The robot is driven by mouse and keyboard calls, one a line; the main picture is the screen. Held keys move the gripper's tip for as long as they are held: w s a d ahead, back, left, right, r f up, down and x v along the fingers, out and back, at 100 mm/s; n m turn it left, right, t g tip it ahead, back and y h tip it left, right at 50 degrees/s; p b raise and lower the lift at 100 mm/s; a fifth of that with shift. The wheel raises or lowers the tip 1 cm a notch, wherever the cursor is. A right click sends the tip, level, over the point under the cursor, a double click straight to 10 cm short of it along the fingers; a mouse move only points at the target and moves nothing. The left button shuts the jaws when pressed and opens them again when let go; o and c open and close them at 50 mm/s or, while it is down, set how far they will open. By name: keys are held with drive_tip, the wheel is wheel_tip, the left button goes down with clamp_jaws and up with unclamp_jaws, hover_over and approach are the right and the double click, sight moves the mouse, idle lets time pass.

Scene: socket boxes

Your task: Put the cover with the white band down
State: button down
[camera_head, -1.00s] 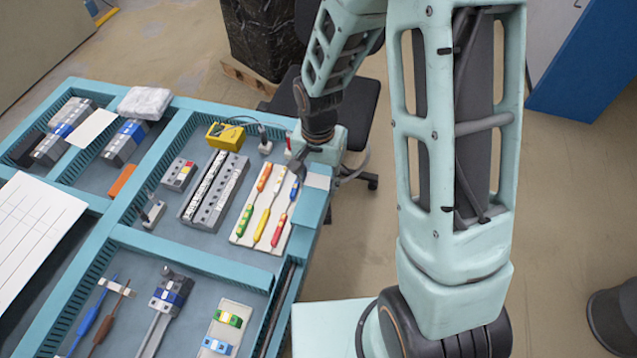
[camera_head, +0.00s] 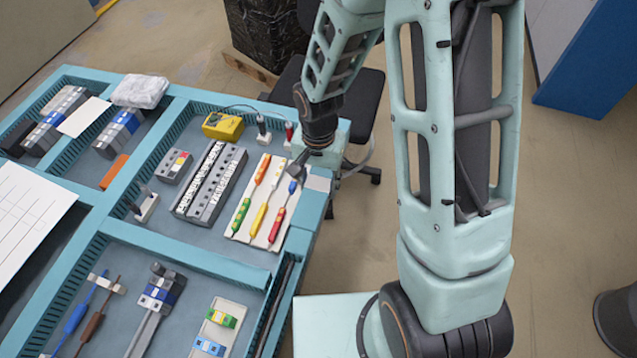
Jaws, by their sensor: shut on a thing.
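My gripper (camera_head: 297,171) is in the camera_head view, small, at the upper right of the bench. It points down and left, over the far right corner of the white screwdriver plate (camera_head: 236,231). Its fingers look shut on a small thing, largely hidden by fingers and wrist. I cannot make out a white band on it. The blue handle end (camera_head: 292,187) of one screwdriver shows just below the fingertips; I cannot tell whether they touch.
A yellow meter (camera_head: 222,126), a black plug (camera_head: 261,128) and a red plug (camera_head: 289,134) stand behind the plate. Grey terminal blocks (camera_head: 217,190) lie left of it. Teal dividers (camera_head: 190,256) split the bench. Bare floor (camera_head: 395,235) lies to the right.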

sight(318, 183)
drive_tip(key=c, duration=1.1)
unclamp_jaws()
drive_tip(key=shift+r+p, duration=0.9)
wheel_tip(318, 183, up, 11)
drive_tip(key=shift+r+b, duration=0.2)
drive_tip(key=shift+b, duration=0.25)
